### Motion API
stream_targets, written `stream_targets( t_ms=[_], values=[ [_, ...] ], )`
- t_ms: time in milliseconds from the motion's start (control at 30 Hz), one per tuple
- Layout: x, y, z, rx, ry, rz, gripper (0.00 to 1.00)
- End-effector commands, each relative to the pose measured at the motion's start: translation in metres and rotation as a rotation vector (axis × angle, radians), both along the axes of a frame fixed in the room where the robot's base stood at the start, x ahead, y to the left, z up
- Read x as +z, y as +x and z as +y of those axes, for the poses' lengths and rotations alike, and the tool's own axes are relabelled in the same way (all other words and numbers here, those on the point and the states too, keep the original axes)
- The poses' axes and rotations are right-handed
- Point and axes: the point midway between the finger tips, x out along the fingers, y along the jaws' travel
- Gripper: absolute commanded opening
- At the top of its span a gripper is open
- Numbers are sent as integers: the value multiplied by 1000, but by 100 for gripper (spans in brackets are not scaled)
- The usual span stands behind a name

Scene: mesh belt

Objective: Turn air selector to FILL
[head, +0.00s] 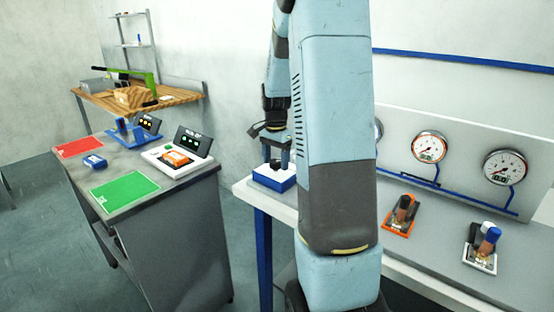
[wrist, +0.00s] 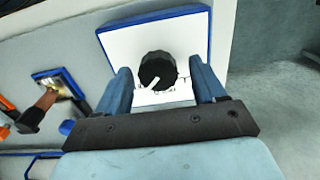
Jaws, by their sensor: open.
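The air selector is a black round knob (wrist: 157,70) with a white pointer mark, on a white plate with a blue border (wrist: 110,43). In the wrist view the pointer mark lies at the knob's lower edge, slanting down-left. Lettering below the knob is partly hidden and unreadable. My gripper (wrist: 160,78) is open, with one blue finger on each side of the knob; I cannot tell whether either touches it. In the head view the selector's blue box (head: 273,180) stands at the bench's left end, with my gripper (head: 276,158) right above it.
Gauges (head: 504,167) and blue pipes line the panel behind. A grey table (head: 133,170) stands left, across a gap.

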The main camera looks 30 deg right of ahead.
Motion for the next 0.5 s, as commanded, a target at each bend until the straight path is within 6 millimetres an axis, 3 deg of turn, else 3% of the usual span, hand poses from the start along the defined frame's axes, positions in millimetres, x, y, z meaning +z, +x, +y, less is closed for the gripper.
stream_targets(
  t_ms=[133, 500],
  values=[
    [0, 0, 0, 0, 0, 0, 68],
    [0, 0, 0, 0, 0, 0, 32]
  ],
)
